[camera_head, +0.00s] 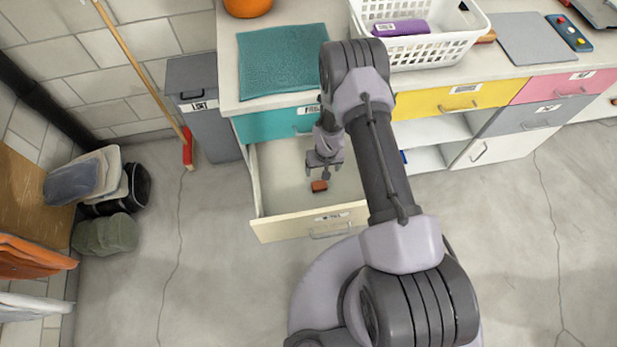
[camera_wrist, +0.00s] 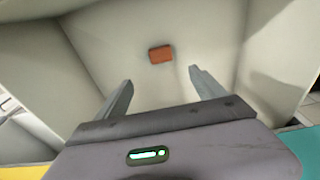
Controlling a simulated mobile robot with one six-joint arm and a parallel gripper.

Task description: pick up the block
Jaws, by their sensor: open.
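A small reddish-brown block (camera_head: 319,186) lies on the floor of an open cream drawer (camera_head: 292,228). In the wrist view the block (camera_wrist: 160,54) lies beyond the fingertips, roughly centred between them, with bare drawer floor around it. My gripper (camera_head: 319,175) points down into the drawer, just above and beside the block in the head view. In the wrist view its two fingers (camera_wrist: 160,76) are spread apart with nothing between them. The exact height above the block is hard to tell.
Above the drawer is a shut teal drawer (camera_head: 275,124) and a counter with a teal mat (camera_head: 282,60) and a white basket (camera_head: 434,48). A grey bin (camera_head: 207,110) stands to the left. The floor in front is clear.

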